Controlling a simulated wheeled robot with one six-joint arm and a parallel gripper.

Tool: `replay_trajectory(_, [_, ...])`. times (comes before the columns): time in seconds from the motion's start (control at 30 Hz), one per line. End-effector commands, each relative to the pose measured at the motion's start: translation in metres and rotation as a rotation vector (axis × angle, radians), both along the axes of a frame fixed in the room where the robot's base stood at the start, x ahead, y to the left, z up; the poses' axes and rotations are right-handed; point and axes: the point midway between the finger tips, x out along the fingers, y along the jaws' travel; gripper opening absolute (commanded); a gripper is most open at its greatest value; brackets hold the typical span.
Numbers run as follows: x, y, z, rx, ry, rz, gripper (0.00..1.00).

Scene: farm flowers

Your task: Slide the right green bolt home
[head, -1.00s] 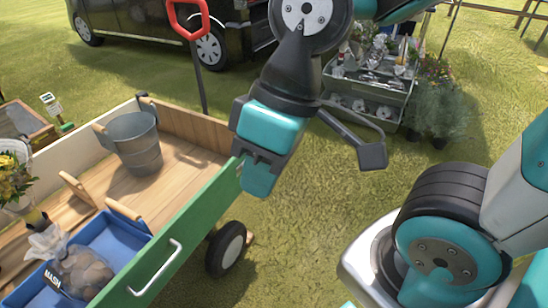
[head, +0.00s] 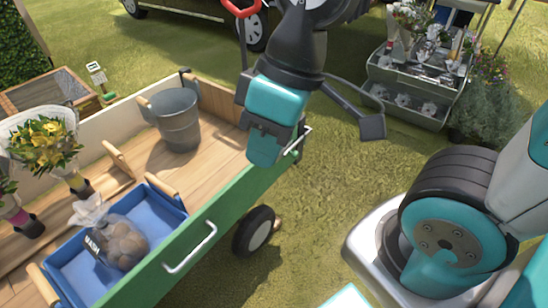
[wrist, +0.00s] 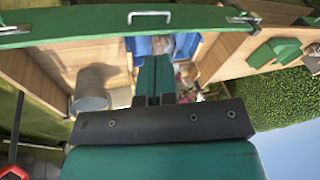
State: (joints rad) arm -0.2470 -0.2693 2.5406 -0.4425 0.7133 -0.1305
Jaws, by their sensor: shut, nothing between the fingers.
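The green side panel (head: 215,215) of a wooden cart has a white handle (head: 190,248) in its middle. The right green bolt (head: 297,148), a metal rod with a small green part, is at the panel's right end, partly hidden behind my gripper. In the wrist view, metal bolt fittings show at the panel's left end (wrist: 12,29) and right end (wrist: 243,18). My gripper (head: 262,155) is shut and empty, pointing down in front of the panel's right end, close to the bolt. I cannot tell whether they touch. Its teal fingers also show in the wrist view (wrist: 154,80).
The cart holds a metal bucket (head: 176,120), a blue crate (head: 75,270) with a bag of bulbs (head: 122,245), and yellow flowers (head: 45,140). A cart wheel (head: 257,231) is below the panel. A flower stand (head: 415,90) is at back right. Open grass lies right of the cart.

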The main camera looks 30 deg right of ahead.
Motion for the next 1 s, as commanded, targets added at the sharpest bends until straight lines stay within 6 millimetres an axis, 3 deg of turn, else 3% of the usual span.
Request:
replay_trajectory(0.17, [0.058, -0.029, -0.042, -0.1, -0.124, 0.248, 0.0])
replay_trajectory(0.3, [0.108, -0.067, -0.085, -0.23, -0.216, 0.553, 0.0])
replay_trajectory(0.5, [0.159, -0.128, -0.143, -0.401, -0.244, 0.999, 0.0])
replay_trajectory(0.7, [0.18, -0.168, -0.176, -0.483, -0.207, 1.3, 0.0])
replay_trajectory(1.0, [0.185, -0.183, -0.205, -0.498, -0.187, 1.396, 0.0])
